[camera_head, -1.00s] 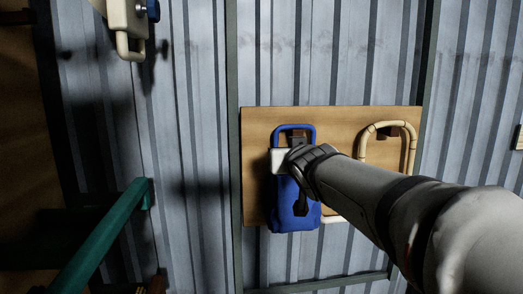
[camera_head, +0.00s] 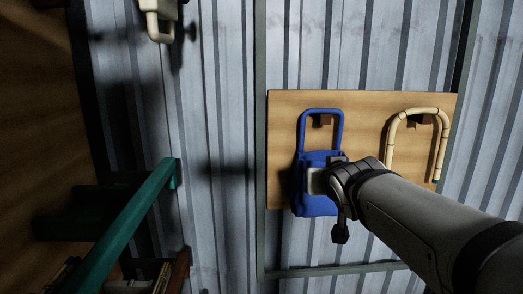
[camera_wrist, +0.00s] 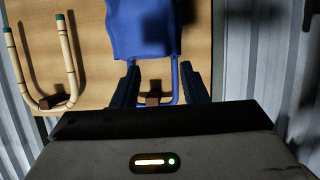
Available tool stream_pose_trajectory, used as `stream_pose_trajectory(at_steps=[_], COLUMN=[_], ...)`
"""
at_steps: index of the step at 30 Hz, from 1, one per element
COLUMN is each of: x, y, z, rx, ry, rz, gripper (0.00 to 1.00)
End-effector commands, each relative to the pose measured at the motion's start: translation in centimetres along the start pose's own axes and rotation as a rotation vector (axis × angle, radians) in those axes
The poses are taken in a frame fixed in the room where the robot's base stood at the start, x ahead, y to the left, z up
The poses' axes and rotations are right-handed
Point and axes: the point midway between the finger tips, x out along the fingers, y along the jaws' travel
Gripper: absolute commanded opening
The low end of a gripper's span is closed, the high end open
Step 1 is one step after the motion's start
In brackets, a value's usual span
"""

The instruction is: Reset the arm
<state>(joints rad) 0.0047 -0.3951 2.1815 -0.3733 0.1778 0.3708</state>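A blue bag-like item with a blue loop handle (camera_head: 321,113) hangs on a wooden board (camera_head: 366,103). Its loop is around a small brown peg (camera_head: 322,120). My gripper (camera_wrist: 160,78) is in front of the blue item. In the wrist view its two dark fingers are apart, with the lower part of the blue loop and the peg (camera_wrist: 153,99) showing between them. The fingers do not visibly close on anything. The blue body (camera_wrist: 143,32) fills the upper middle of the wrist view.
A bent rattan piece (camera_head: 444,135) hangs on another peg to the right; it also shows in the wrist view (camera_wrist: 69,55). A corrugated metal wall (camera_head: 225,90) is behind. A green bar (camera_head: 130,215) stands at left, and a pale handled fixture (camera_head: 160,15) is at upper left.

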Motion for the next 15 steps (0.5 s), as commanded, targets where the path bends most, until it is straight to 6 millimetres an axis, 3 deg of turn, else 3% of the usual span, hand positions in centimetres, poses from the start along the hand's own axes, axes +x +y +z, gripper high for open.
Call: stream_pose_trajectory(at_steps=[1, 3, 6, 9, 12, 15], x=[-0.5, -1.7, -4.0, -6.6, -8.9, -10.4], y=[0.4, 0.7, 0.8, 0.4, -0.1, -0.5], z=[3.5, 8.5, 15.3, 20.8, 24.6, 26.6], rx=[-0.002, -0.008, -0.018, -0.029, -0.037, -0.041], ry=[-0.094, -0.246, -0.458, -0.641, -0.775, -0.854], rz=[0.018, 0.035, 0.032, 0.006, -0.028, -0.053], gripper=[0.4, 0.4, 0.4, 0.4, 0.4, 0.4])
